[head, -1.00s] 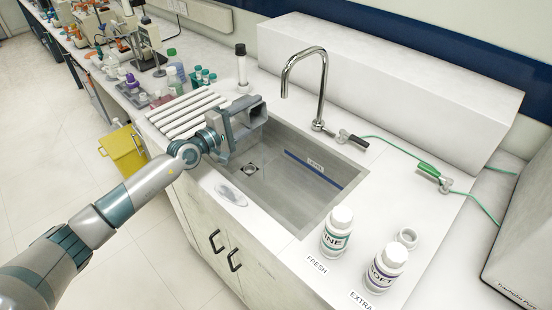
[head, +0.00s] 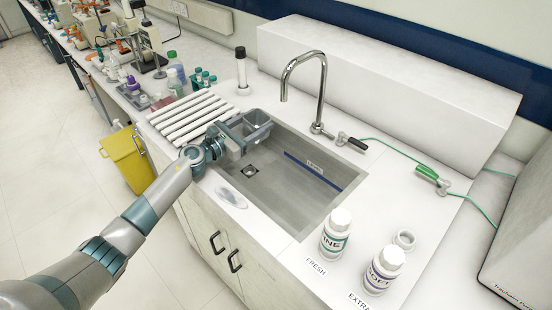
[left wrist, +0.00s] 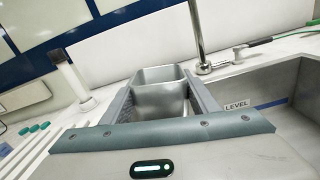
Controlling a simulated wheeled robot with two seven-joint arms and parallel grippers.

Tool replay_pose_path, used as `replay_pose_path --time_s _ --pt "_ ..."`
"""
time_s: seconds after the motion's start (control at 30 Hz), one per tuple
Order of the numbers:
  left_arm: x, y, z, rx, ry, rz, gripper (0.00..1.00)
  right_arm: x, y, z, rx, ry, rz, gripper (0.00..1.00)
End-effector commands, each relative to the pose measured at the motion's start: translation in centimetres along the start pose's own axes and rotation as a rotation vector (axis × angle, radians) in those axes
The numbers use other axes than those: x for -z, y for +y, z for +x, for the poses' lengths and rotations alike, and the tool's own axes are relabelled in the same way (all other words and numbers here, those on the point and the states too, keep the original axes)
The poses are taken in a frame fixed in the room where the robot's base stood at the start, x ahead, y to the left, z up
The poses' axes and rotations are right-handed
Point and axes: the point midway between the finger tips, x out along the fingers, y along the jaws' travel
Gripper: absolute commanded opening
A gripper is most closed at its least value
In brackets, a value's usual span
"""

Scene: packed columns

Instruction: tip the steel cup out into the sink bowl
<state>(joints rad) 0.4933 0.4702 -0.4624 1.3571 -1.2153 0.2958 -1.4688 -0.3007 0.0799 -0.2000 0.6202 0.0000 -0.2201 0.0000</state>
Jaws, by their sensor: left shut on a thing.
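My left gripper (head: 238,138) is shut on the steel cup (head: 258,126), a squared grey metal cup. It is held over the left end of the sink bowl (head: 285,190). In the left wrist view the cup (left wrist: 160,88) sits between the two fingers, looking about upright with its open mouth upward. What is inside it cannot be made out. The sink bowl (left wrist: 285,105) shows at the right of that view, with a strip marked LEVEL on its wall. A drain lies on the bowl's floor. My right gripper is not in view.
A tall curved tap (head: 318,90) stands behind the bowl, with a green hose (head: 400,155) to its right. A white ribbed rack (head: 188,118) lies left of the bowl.

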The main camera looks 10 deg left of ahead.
Motion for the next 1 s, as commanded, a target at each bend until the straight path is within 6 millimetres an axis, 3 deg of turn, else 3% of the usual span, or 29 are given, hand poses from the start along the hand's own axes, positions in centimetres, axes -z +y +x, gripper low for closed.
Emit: replay_pose_path --time_s 0.33,1.0 --pt "-0.5 0.0 0.0 0.001 -0.002 0.011 0.13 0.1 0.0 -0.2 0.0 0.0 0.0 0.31" --pt "-5.1 0.7 0.0 0.001 -0.002 0.013 0.13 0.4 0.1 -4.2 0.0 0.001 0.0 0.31"
